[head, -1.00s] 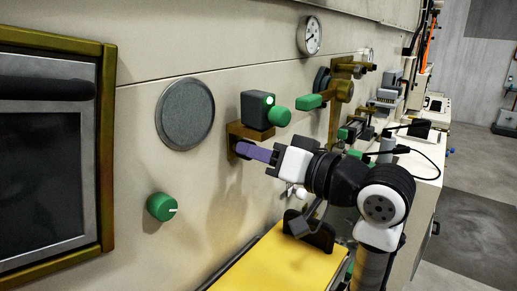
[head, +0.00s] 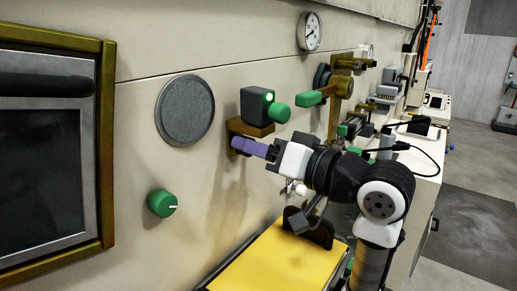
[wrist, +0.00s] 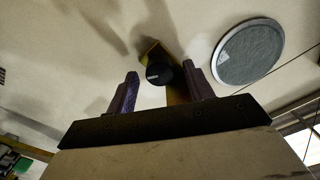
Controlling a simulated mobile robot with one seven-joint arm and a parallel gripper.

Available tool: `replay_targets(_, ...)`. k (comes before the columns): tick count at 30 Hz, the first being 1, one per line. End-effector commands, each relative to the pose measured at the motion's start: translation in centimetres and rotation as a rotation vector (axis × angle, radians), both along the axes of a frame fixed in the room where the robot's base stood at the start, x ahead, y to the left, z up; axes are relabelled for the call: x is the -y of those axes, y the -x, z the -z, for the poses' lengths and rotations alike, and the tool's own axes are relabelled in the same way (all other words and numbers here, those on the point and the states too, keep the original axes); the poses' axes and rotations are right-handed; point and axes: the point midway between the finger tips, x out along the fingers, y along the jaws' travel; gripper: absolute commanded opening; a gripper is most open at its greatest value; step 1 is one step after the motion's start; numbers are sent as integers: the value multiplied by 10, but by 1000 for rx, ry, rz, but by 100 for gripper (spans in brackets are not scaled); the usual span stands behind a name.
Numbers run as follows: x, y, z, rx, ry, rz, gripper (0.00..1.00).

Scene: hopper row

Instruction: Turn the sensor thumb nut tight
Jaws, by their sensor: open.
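The sensor is a dark grey box (head: 257,105) with a lit green lamp and a green knob on its right side. It sits on a brass bracket (head: 261,129) on the wall. In the wrist view a dark round nut (wrist: 158,74) with a pale mark stands in front of the brass plate, and I take it for the thumb nut. My gripper (head: 240,144) is open, with purple fingers pointing at the bracket below the sensor. In the wrist view the fingertips (wrist: 161,72) appear on either side of the nut, apart from it. The fingers hide the nut in the head view.
A grey round disc (head: 186,110) and a green dial (head: 161,204) are on the wall to the left. A green-handled lever (head: 309,99) and a gauge (head: 310,33) are to the right. A yellow surface (head: 275,258) lies below my arm.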

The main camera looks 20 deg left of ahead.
Motion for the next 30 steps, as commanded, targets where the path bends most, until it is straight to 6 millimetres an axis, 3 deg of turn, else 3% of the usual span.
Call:
replay_targets(5,16,5,2,3,-1,5,52)
replay_targets(19,108,44,2,1,-1,4,52)
replay_targets(24,124,50,1,0,0,2,52)
replay_targets(30,128,52,0,0,-1,1,52)
